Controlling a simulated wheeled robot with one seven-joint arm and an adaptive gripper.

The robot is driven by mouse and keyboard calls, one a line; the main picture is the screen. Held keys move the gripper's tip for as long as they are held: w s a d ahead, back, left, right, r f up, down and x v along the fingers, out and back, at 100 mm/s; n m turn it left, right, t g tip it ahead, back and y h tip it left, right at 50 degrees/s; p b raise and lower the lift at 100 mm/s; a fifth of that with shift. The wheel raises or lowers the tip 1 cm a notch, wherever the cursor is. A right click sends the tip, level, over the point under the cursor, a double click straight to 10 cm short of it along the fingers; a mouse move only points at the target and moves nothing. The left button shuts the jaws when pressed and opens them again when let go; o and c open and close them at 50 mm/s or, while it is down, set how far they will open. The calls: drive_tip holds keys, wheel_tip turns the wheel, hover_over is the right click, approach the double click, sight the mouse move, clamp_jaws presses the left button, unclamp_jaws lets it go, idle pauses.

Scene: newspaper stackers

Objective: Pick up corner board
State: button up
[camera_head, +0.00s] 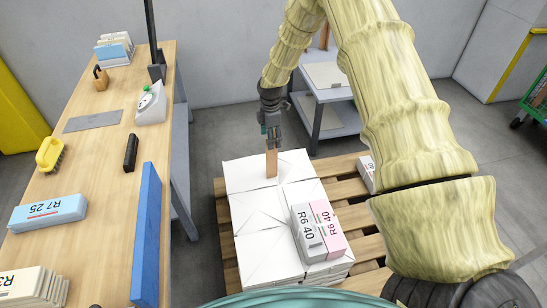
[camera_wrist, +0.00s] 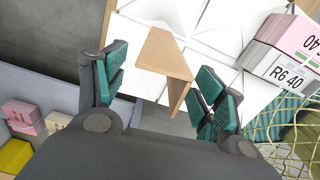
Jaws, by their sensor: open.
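The corner board (camera_head: 271,163) is a short brown angled piece that appears upright at the far part of the white wrapped stack (camera_head: 262,208). In the wrist view the corner board (camera_wrist: 163,58) shows its folded L shape between and ahead of my fingers. My gripper (camera_head: 270,132) is just above the board's top end in the head view. In the wrist view my gripper (camera_wrist: 160,90) has its green-padded fingers spread wide, one on each side of the board. Gaps show between the pads and the board. The gripper is open and empty.
The stack sits on a wooden pallet (camera_head: 367,216). Grey and pink R6 40 bundles (camera_head: 308,232) lie on its near right part. A long wooden table (camera_head: 100,165) with a tall blue panel (camera_head: 147,235) stands left. A grey shelf table (camera_head: 328,92) stands behind.

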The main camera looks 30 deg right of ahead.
sight(270, 155)
drive_tip(key=shift+w+a+f, duration=0.1)
drive_tip(key=shift+f, duration=2.5)
drive_tip(key=c, duration=1.4)
